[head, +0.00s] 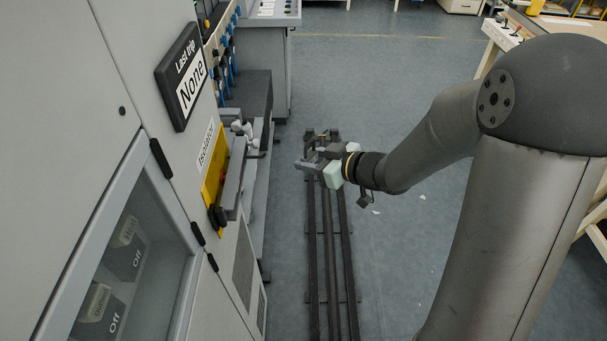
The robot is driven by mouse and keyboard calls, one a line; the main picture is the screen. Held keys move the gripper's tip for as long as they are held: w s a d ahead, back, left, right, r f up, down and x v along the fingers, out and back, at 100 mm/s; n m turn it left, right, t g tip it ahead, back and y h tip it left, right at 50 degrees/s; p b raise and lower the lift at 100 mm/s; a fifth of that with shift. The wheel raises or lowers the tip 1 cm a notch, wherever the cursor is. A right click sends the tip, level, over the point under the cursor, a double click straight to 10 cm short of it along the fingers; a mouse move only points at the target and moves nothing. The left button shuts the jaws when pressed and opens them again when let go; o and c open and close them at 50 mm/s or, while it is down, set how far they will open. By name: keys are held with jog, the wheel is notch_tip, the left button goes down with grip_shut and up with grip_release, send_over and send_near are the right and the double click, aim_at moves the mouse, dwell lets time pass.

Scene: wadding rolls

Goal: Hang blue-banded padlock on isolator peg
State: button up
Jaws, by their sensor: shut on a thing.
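My gripper (312,164) is in the middle of the head view, over the dark floor rails, pointing left. It is shut on a small grey thing at its tips. The thing is too small to make out as a padlock, and no blue band shows on it. The isolator has a yellow plate (210,188) and a long grey handle (236,174) on the cabinet front at the left. Small grey fittings (243,128) stick out by the handle's upper end. I cannot tell which part is the peg. My gripper is to the right of the isolator, clear of it.
A "Last trip None" sign (181,77) juts from the cabinet above the isolator. A board with blue and black hanging items (222,45) stands behind it. A grey console (266,50) is at the back. The floor between gripper and cabinet looks free.

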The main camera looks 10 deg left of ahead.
jog(key=s+a+f+b, duration=0.1)
jog(key=a+b, duration=0.1)
jog(key=a, duration=0.4)
jog(key=s+a+f+n+g+b, duration=0.1)
jog(key=a+b, duration=0.2)
jog(key=a, duration=0.3)
jog(key=shift+s+a+f+g+y, duration=0.15)
jog(key=shift+s+a+g+y, duration=0.05)
jog(key=shift+s+g+y, duration=0.15)
dwell(0.5)
dwell(0.6)
jog(key=o, duration=1.2)
jog(key=shift+c, duration=0.2)
jog(key=shift+d, duration=0.1)
